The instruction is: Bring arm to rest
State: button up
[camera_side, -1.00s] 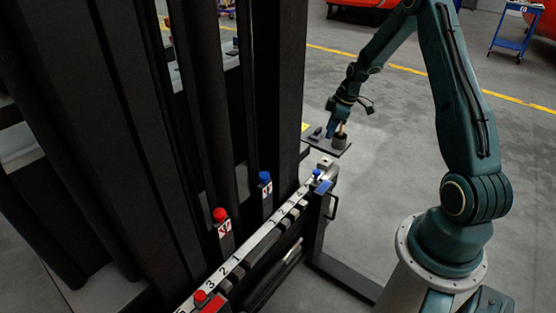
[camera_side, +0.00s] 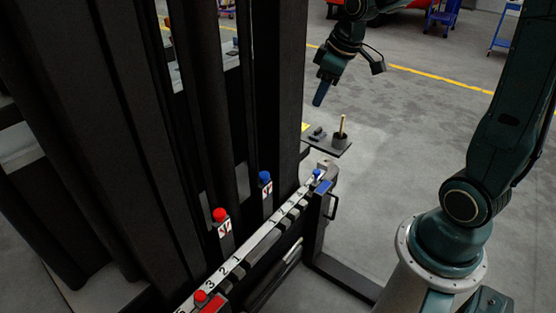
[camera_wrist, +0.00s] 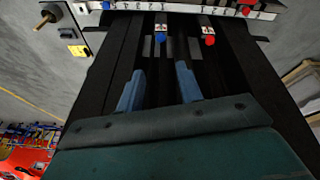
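My gripper (camera_side: 320,98) hangs in the air above and a little left of a small dark side shelf in the side view, fingers pointing down. In the wrist view its two blue fingers (camera_wrist: 160,70) stand apart with nothing between them, so it is open and empty. On the shelf, a wooden-handled tool (camera_side: 342,124) stands upright in a dark round pot (camera_side: 340,141). The pot (camera_wrist: 52,11) also shows at the top left of the wrist view, clear of the fingers.
A pale numbered rail (camera_side: 255,243) runs below tall black posts (camera_side: 277,90). Small dark items (camera_side: 318,132) lie on the shelf. Open grey floor (camera_side: 430,120) lies right of the shelf.

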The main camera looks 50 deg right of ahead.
jog(key=s+a+r+m+t, duration=0.1)
jog(key=s+a+r, duration=0.1)
jog(key=s+a, duration=0.3)
jog(key=s+a+r+m, duration=0.2)
jog(key=s+a, duration=0.3)
jog(key=s, duration=0.7)
jog(key=shift+s+a+r+t, duration=0.2)
jog(key=shift+a+r+t, duration=0.05)
jog(key=shift+r+t, duration=0.15)
